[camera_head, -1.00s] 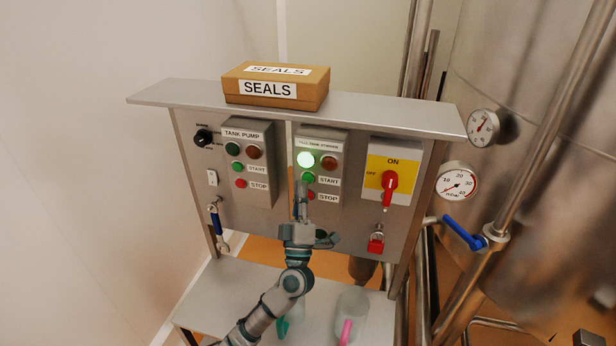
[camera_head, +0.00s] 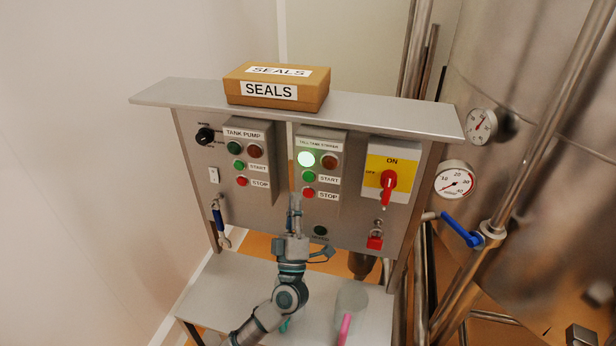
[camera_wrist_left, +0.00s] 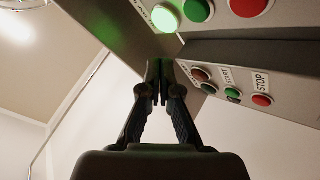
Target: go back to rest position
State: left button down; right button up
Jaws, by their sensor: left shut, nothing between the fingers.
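My left gripper (camera_head: 295,205) is shut and empty, its fingers pointing up in front of the control panel (camera_head: 280,222). It is just below and left of the right-hand button box (camera_head: 320,170), whose upper-left lamp (camera_head: 306,159) glows green. In the left wrist view the closed fingertips (camera_wrist_left: 159,68) show between the two button boxes, apart from the buttons. The tank pump box (camera_head: 247,160) is to the left, with its lamps unlit. My right gripper is not in view.
A SEALS carton (camera_head: 276,86) sits on the top shelf (camera_head: 400,115). Below is a metal table (camera_head: 235,290) with a clear vessel (camera_head: 350,300). Pipes and a blue-handled valve (camera_head: 461,230) stand right.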

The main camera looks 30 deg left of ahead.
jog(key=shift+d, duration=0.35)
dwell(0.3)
